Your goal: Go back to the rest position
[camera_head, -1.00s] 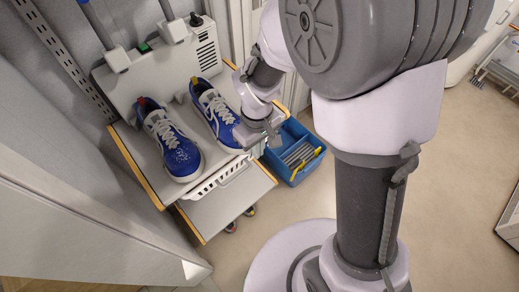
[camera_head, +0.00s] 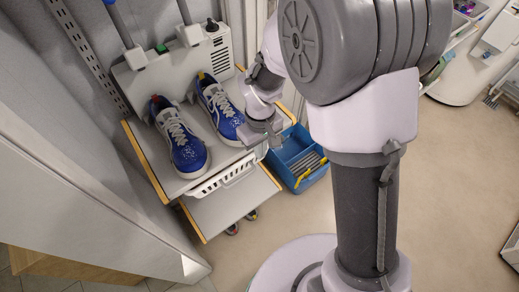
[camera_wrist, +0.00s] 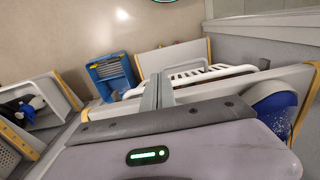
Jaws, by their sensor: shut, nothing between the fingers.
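My gripper (camera_head: 277,141) is shut and empty. In the head view it hangs at the right edge of the shelf unit, close to a blue shoe. In the wrist view my gripper (camera_wrist: 158,82) points out past a white wire basket, with its fingers together. Two blue shoes with white laces, the left one (camera_head: 183,143) and the right one (camera_head: 219,106), stand on the top shelf. Part of a blue shoe (camera_wrist: 275,112) also shows at the right of the wrist view.
A blue crate (camera_head: 318,182) stands on the floor right of the shelf unit. The white wire basket (camera_head: 222,182) sits under the top shelf (camera_head: 213,158). A lower shelf (camera_head: 238,203) juts out below. Open floor (camera_head: 455,190) lies to the right.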

